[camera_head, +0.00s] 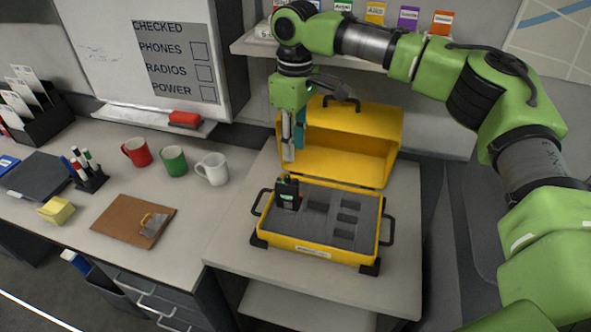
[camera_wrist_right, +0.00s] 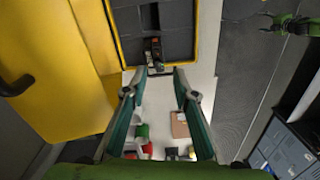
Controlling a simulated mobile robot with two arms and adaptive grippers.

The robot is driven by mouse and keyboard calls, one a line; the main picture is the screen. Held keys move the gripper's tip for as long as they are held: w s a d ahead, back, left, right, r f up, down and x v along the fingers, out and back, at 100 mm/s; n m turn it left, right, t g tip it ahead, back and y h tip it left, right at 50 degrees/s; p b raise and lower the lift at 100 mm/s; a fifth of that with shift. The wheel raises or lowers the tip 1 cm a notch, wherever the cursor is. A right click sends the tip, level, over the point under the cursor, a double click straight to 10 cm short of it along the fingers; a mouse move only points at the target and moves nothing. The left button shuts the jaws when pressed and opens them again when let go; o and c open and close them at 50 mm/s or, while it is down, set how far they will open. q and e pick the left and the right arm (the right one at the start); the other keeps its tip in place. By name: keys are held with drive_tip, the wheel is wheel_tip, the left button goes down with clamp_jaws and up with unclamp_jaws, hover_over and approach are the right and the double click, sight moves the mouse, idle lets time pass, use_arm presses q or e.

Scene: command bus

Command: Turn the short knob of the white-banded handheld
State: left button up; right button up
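A dark handheld (camera_head: 287,197) stands upright in the left end of the foam in the yellow case (camera_head: 312,252), with short stubs on its top and a small green patch on its front. It also shows in the right wrist view (camera_wrist_right: 155,48), just beyond the fingertips. Its white band and short knob are too small to make out. My right gripper (camera_head: 291,152) points down above the handheld, apart from it. In the right wrist view its two fingers (camera_wrist_right: 158,80) stand apart with nothing between them. My left gripper is in neither view.
The case's yellow lid (camera_head: 355,140) stands open behind the foam. Red (camera_head: 136,152), green (camera_head: 174,161) and white (camera_head: 212,168) mugs stand on the desk to the left, with a brown clipboard (camera_head: 120,217) in front. A shelf (camera_head: 255,47) runs above the lid.

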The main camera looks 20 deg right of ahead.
hover_over(296, 180)
wheel_tip(296, 180, down, 4)
drive_tip(key=shift+d+f+p, duration=0.1)
drive_tip(key=shift+f+p, duration=0.05)
drive_tip(key=shift+p, duration=0.2)
wheel_tip(296, 180, down, 4)
drive_tip(key=shift+p, duration=0.4)
drive_tip(key=shift+f, duration=0.65)
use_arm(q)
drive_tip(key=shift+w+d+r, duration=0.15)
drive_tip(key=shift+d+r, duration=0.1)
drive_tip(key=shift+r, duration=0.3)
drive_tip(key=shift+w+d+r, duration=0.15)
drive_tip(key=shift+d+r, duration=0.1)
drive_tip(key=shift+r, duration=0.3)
use_arm(e)
clamp_jaws()
